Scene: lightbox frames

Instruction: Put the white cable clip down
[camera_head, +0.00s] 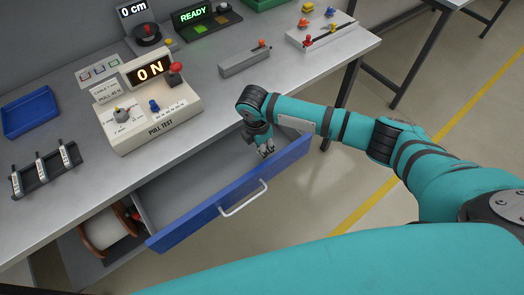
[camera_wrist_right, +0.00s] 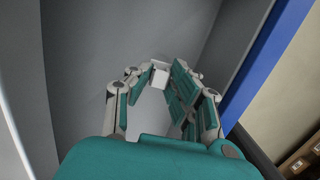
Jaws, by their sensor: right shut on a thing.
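My right gripper (camera_head: 266,152) reaches down into the right end of the open drawer (camera_head: 190,185), inside its blue front. In the wrist view, the right gripper (camera_wrist_right: 152,78) is shut on the small white cable clip (camera_wrist_right: 160,75), seen between its fingertips. The grey drawer interior (camera_wrist_right: 80,60) lies beneath. I cannot tell whether the clip touches the drawer floor. In the head view the clip is too small and hidden by the fingers to make out clearly. My left gripper is not in view.
The blue drawer front (camera_head: 230,195) with its pale handle stands close beside the gripper. The worktop edge is just behind the arm. A pull test box (camera_head: 148,112), a blue tray (camera_head: 30,112) and a cable reel (camera_head: 107,232) are to the left. The drawer looks otherwise empty.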

